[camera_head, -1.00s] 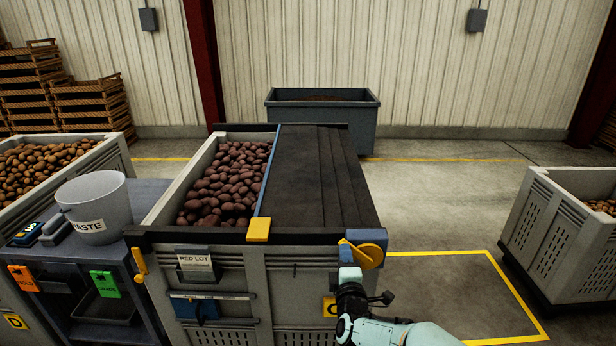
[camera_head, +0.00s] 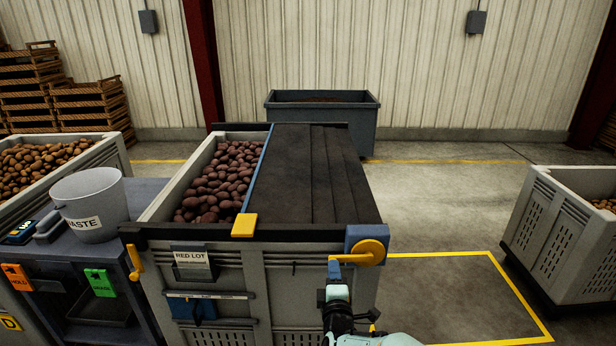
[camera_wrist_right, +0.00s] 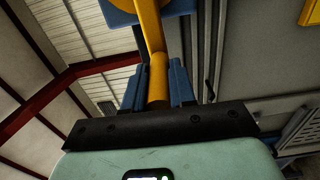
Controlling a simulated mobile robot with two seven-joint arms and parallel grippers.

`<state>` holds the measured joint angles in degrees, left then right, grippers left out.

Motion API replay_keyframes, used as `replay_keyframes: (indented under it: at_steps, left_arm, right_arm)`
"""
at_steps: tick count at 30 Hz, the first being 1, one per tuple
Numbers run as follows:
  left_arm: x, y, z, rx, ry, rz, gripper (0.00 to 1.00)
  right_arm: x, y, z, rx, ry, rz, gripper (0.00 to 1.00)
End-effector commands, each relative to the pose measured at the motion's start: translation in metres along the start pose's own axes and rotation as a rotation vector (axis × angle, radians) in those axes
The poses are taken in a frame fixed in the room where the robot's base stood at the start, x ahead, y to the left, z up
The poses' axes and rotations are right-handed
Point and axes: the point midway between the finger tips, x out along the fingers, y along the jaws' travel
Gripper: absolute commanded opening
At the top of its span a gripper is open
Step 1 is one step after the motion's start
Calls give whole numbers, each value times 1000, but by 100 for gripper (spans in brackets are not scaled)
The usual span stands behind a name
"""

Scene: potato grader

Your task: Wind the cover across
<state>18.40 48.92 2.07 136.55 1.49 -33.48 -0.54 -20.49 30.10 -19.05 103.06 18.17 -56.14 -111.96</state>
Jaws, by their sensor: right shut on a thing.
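The dark cover (camera_head: 312,180) lies over the right part of the potato crate (camera_head: 262,290). Its blue leading edge (camera_head: 258,172) runs front to back, with a yellow tab (camera_head: 244,225) at the front end. Red potatoes (camera_head: 218,180) show in the open left part. A yellow crank (camera_head: 369,252) sits on a blue block at the crate's front right corner. My right gripper (camera_head: 334,270) is shut on the crank's handle, with the crank arm pointing left. In the right wrist view the yellow handle (camera_wrist_right: 158,80) stands between the blue fingers. My left gripper is not in view.
A table with a white WASTE bucket (camera_head: 90,203) and orange and green tags stands at the left. A second yellow handle (camera_head: 134,262) is on the crate's front left corner. A potato crate (camera_head: 555,225) stands at the right; yellow-lined floor between is free.

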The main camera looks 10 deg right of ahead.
Motion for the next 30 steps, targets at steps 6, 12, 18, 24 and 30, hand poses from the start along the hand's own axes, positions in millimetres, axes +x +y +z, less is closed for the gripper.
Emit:
replay_keyframes:
  at_steps: [6, 12, 18, 24, 30]
  left_arm:
    - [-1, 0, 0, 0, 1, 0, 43]
    - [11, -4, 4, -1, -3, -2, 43]
    - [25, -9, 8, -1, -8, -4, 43]
    - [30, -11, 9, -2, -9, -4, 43]
    - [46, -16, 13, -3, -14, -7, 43]
  right_arm:
    - [0, 1, 0, 2, -1, -1, 0]
    - [0, -17, 4, 1, -1, -2, 0]
    - [0, -38, 9, 1, 0, -2, 0]
    - [0, -46, 16, 1, -2, -1, 0]
    - [0, -66, 30, 1, -3, 0, 0]
